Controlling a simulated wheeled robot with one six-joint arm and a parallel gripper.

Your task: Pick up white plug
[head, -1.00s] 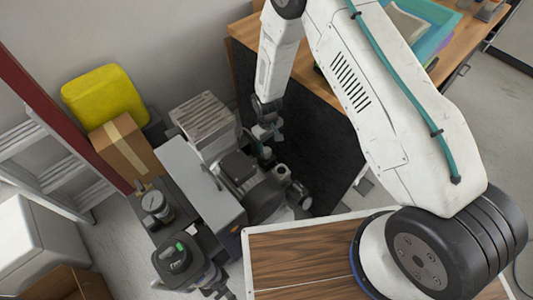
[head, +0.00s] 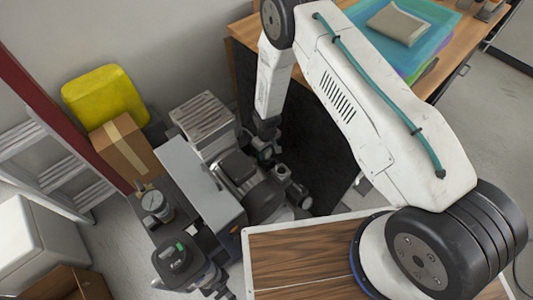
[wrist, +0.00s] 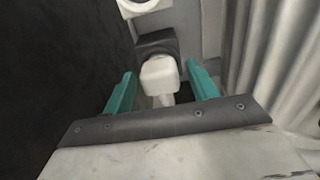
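In the wrist view, the white plug (wrist: 160,76) is a small block with rounded edges, set against a dark grey holder (wrist: 157,43). My gripper (wrist: 160,72) is open, with one teal finger on each side of the plug and a visible gap to both. The plug's narrower white lower part (wrist: 166,99) shows between the fingers. In the head view, my wrist reaches down behind the compressor (head: 262,192), and the fingertips and plug cannot be made out there.
A black panel (head: 305,150) under the wooden bench stands close to my wrist. A ribbed grey unit (head: 203,117) stands left of it. A cardboard box (head: 125,147) and a yellow container (head: 104,96) are farther left. Pale folds (wrist: 265,60) fill the right of the wrist view.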

